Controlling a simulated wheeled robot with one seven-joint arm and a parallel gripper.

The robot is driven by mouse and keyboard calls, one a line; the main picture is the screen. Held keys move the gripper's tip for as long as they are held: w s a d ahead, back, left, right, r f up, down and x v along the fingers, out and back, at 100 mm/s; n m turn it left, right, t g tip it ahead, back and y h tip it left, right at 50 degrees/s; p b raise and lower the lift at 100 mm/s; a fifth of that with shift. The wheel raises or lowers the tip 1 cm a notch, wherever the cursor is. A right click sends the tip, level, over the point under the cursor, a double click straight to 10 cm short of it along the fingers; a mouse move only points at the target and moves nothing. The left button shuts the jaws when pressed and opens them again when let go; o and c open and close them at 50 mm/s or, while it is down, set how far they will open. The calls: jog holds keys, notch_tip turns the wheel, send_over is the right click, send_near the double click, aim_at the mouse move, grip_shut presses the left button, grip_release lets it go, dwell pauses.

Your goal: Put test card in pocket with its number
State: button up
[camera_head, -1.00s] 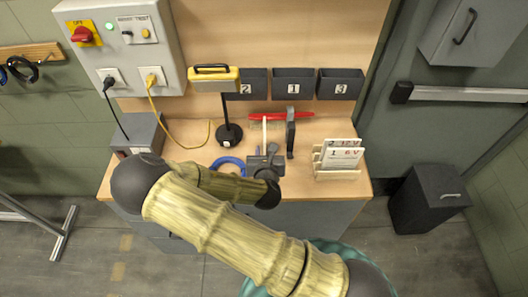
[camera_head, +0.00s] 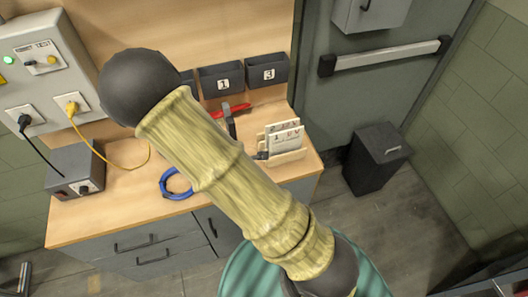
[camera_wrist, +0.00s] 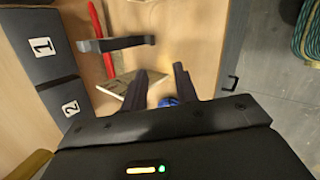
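Two white test cards (camera_head: 284,137) stand in a wooden rack (camera_head: 291,157) at the right end of the bench. Their print is too small to read surely now. Dark wall pockets show numbers 1 (camera_head: 222,80) and 3 (camera_head: 267,70); the pocket left of 1 is mostly hidden by my arm. In the wrist view I see pocket 1 (camera_wrist: 40,48) and pocket 2 (camera_wrist: 70,107) on the left. My gripper (camera_wrist: 161,70) has its two fingers apart, with no card seen between them, above the bench. My arm hides it in the head view.
A hammer (camera_wrist: 116,43) and a red tool (camera_head: 236,110) lie on the bench. A blue cable coil (camera_head: 174,184) lies near its front edge. A grey box (camera_head: 76,170) stands at the left. A dark bin (camera_head: 375,158) stands on the floor at the right.

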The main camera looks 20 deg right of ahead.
jog(key=s+d+r+m+g+y, duration=0.1)
jog(key=s+d+r+m+g, duration=0.1)
jog(key=s+r+m, duration=0.3)
jog(key=s+d+r+m+g+y, duration=0.1)
jog(key=s+d+r+m+g, duration=0.1)
jog(key=s+r+m, duration=0.4)
notch_tip(320, 180, up, 4)
jog(key=d+m, duration=0.1)
jog(key=m, duration=0.7)
jog(key=shift+s+r, duration=0.15)
jog(key=shift+r, duration=0.05)
jog(key=shift+o, duration=0.4)
jog(key=shift+d, duration=0.1)
notch_tip(320, 180, down, 2)
jog(key=shift+f+b, duration=0.1)
jog(key=shift+b, duration=0.95)
jog(key=shift+r, duration=0.2)
